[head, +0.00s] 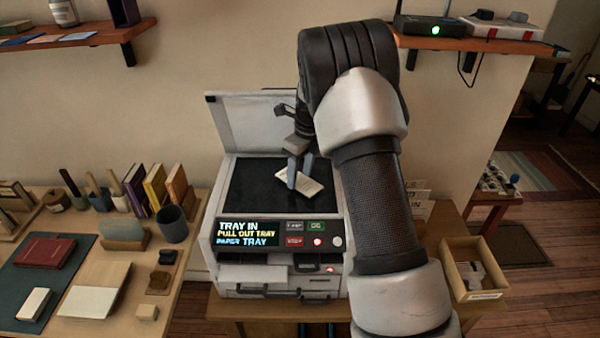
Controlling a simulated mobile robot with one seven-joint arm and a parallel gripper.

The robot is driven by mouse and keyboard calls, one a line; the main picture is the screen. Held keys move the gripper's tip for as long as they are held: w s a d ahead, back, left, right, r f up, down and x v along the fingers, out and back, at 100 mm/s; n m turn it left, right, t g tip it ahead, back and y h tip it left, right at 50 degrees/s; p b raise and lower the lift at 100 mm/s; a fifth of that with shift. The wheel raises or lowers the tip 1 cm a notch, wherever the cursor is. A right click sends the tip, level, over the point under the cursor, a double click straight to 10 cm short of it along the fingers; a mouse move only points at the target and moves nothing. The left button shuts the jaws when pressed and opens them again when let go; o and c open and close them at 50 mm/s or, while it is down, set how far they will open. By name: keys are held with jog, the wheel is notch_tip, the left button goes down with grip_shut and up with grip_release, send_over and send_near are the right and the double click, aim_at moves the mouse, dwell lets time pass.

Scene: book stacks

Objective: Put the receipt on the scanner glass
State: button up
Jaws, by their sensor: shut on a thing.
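The scanner (218,232) stands on a wooden table with its lid (245,118) raised at the back. Its dark glass (250,190) is exposed. A small pale paper with faint print, the receipt (309,187), is at the right part of the glass, lying at an angle. My gripper (293,180) points down over the glass and is shut on the receipt's left part. I cannot tell whether the receipt touches the glass or is just above it. My arm hides the area right of the scanner.
The scanner's front panel (281,234) has lit text and buttons. A desk on the left holds books, a dark cup (172,224) and a red book (45,252). An open box (474,268) stands at the right. Wall shelves hang at both upper corners, one with a router (430,27).

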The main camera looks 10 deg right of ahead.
jog(key=shift+f, duration=0.6)
jog(key=o, duration=1.2)
jog(key=shift+r, duration=0.15)
